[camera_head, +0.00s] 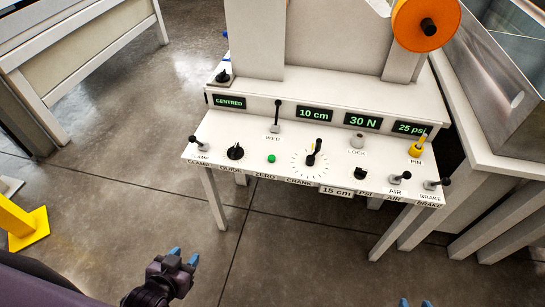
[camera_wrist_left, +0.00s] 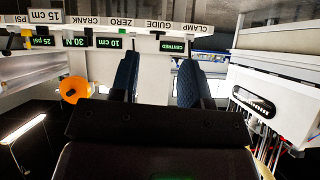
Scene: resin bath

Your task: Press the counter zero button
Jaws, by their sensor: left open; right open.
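The zero button (camera_head: 271,158) is a small green round button on the white sloped control panel (camera_head: 222,125), above the ZERO label and between the guide knob and the crank dial. The counter display (camera_head: 314,114) reads 10 cm. My left gripper (camera_head: 185,256) is open and empty, low in front of the panel and apart from it. Only the blue fingertips of my right gripper (camera_head: 415,303) show at the bottom edge, apart and empty.
Near the button are the guide knob (camera_head: 235,152), the crank (camera_head: 313,156) and the upright web lever (camera_head: 276,115). Clamp, air and brake levers stand toward the panel's ends. An orange roll (camera_head: 424,22) hangs above right. Floor in front is clear; a yellow stand (camera_head: 22,225) is far left.

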